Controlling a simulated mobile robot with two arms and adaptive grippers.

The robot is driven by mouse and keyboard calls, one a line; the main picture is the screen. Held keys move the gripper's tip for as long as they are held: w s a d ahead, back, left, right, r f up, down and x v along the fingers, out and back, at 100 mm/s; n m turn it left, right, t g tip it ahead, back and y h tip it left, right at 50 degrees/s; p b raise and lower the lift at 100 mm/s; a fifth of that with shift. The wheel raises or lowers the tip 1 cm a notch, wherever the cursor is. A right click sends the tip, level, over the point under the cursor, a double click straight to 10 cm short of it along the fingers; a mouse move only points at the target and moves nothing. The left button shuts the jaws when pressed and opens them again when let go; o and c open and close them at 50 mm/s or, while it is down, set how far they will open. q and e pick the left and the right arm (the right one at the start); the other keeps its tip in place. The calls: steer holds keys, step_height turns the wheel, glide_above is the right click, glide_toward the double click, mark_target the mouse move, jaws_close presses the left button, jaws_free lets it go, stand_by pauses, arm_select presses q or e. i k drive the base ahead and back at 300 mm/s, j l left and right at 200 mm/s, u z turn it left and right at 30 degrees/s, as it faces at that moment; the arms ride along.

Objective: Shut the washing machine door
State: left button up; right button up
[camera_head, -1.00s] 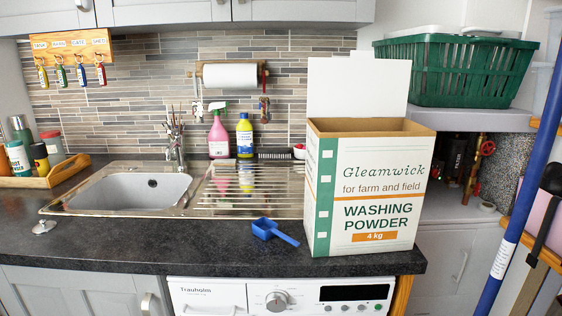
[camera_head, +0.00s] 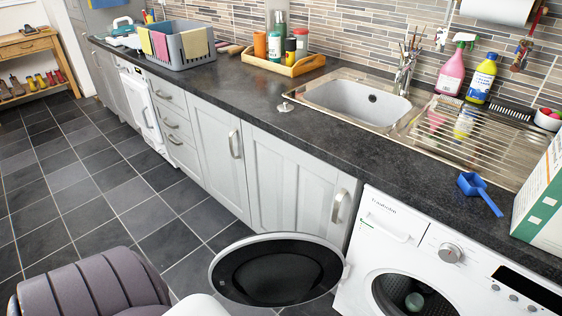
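The white washing machine (camera_head: 395,245) stands under the worktop at the bottom right of the head view. Its round door (camera_head: 275,270), with a pale rim and dark glass, is open and swung out to the left of the machine. The door joins the front at the left side of the dark drum opening (camera_head: 415,297). A small greenish thing shows inside the opening, too unclear to name. The lower part of the machine is cut off by the frame. Neither of my grippers shows in the view.
The dark tiled floor (camera_head: 140,205) is open in front of the cupboards (camera_head: 290,190). A grey-purple ribbed shape and a white rounded shape fill the bottom left, close to the door. A blue scoop (camera_head: 478,190) and the washing powder box (camera_head: 545,205) are on the worktop.

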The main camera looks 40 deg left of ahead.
mark_target(276, 269)
steer(key=k+z, duration=0.15)
steer(key=z, duration=0.2)
steer(key=k+z, duration=0.15)
steer(key=z, duration=0.2)
steer(key=k+l+z, duration=0.15)
steer(key=z, duration=0.2)
steer(key=k+j, duration=0.1)
steer(key=j, duration=0.3)
steer(key=j+z, duration=0.15)
steer(key=j, duration=0.2)
steer(key=k+j, duration=0.15)
steer(key=j, duration=0.2)
steer(key=k+j+z, duration=0.15)
steer(key=j, duration=0.25)
steer(key=k+j, duration=0.1)
steer(key=j, duration=0.25)
steer(key=k+j+z, duration=0.15)
steer(key=j, duration=0.2)
steer(key=k+j, duration=0.15)
steer(key=j, duration=0.25)
steer(key=k+j, duration=0.1)
steer(key=j, duration=0.3)
steer(key=k+j, duration=0.15)
steer(key=j, duration=0.25)
steer(key=k+j, duration=0.15)
steer(key=j, duration=0.25)
steer(key=k+j, duration=0.1)
steer(key=j, duration=0.3)
